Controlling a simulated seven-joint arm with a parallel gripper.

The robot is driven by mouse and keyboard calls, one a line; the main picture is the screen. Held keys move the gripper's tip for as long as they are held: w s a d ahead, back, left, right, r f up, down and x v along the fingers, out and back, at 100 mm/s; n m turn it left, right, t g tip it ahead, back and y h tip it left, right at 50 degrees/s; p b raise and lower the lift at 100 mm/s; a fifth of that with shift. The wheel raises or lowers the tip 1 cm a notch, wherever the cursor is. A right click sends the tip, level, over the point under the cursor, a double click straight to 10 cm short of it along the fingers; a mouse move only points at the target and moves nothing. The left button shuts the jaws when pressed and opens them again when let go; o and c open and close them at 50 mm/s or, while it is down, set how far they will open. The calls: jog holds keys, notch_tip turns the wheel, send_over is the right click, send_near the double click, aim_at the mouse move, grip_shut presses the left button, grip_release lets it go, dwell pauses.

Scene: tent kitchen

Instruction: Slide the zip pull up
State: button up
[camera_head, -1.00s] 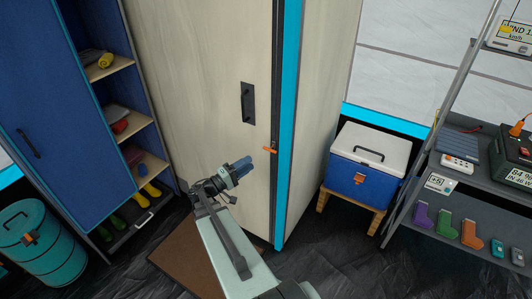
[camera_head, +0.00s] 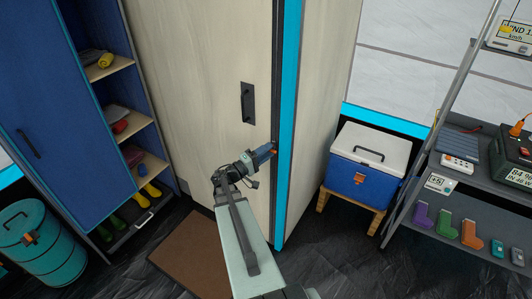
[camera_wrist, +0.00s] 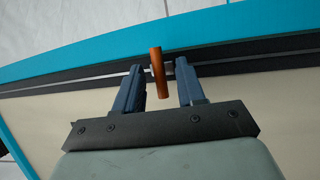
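The zip pull is a small orange tab (camera_wrist: 157,73) on a dark zip track (camera_wrist: 225,61) that runs beside a cyan strip. In the head view only a bit of the orange pull (camera_head: 274,151) shows past my gripper (camera_head: 270,152). In the wrist view my gripper (camera_wrist: 161,88) has its two blue fingers on either side of the pull. The pull's tab points towards the gripper's palm.
The zip track climbs the corner of a tall cream panel (camera_head: 190,60), which has a dark handle (camera_head: 248,103). A blue cool box (camera_head: 358,180) stands on a stool to the right. A shelf rack (camera_head: 475,210) is further right. A brown mat (camera_head: 195,250) lies on the floor.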

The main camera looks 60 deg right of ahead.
grip_shut()
dwell(0.3)
dwell(0.4)
